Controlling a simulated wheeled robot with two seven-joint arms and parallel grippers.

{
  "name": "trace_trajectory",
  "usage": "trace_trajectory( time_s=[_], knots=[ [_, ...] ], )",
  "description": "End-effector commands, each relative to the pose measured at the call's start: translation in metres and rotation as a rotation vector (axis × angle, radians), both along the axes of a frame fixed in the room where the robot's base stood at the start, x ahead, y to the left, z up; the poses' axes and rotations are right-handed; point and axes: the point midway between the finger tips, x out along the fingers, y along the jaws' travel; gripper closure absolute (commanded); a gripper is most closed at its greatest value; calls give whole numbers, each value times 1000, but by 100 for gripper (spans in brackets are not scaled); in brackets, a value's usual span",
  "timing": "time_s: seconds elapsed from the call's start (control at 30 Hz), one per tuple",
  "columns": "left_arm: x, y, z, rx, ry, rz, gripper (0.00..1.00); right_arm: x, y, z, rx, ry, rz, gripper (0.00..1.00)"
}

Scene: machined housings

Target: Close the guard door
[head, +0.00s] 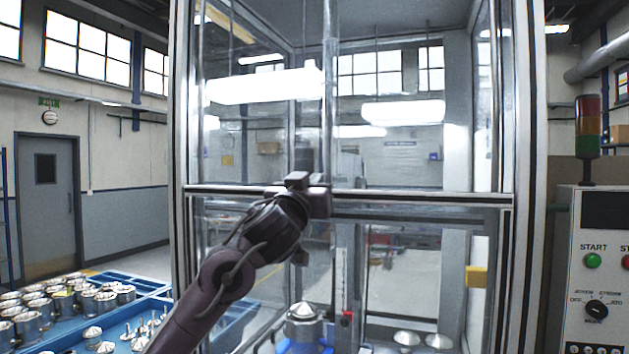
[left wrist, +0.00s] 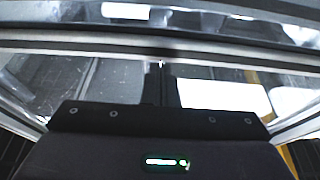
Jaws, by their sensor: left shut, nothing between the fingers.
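The guard door (head: 390,130) is a clear panel on the front of a tall metal-framed enclosure, with strong reflections. A horizontal rail (head: 430,198) crosses the front at about mid-height. My left gripper (head: 312,186) is at this rail, near its middle, with the arm reaching up from below. Its fingers are shut with nothing between them. In the left wrist view the shut fingers (left wrist: 161,85) point at a pale rail (left wrist: 225,57) running across the picture; I cannot tell whether they touch it. My right gripper is not in view.
Below the rail, a metal housing (head: 303,325) and pale conical parts (head: 438,341) sit inside the enclosure. A control panel (head: 596,270) with a signal tower (head: 588,128) stands at right. A blue tray (head: 120,318) of metal parts lies at lower left.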

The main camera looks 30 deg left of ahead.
Motion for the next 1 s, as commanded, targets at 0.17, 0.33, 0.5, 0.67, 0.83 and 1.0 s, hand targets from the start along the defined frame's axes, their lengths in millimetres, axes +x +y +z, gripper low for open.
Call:
trace_trajectory(
  time_s=[0.17, 0.33, 0.5, 0.67, 0.83, 1.0],
  knots=[
    [0, 0, -6, 0, 1, -1, 100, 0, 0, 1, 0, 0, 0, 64],
    [0, -1, -7, -1, 0, -1, 100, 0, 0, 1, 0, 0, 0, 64],
    [0, -1, -11, -2, 1, -2, 100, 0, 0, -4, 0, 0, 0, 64],
    [1, -1, -38, -3, 3, -3, 100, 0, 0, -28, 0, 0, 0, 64],
    [1, -2, -60, -2, 6, -3, 100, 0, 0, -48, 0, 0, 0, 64],
    [1, -1, -65, -2, 7, 0, 100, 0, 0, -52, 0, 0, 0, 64]
  ],
)
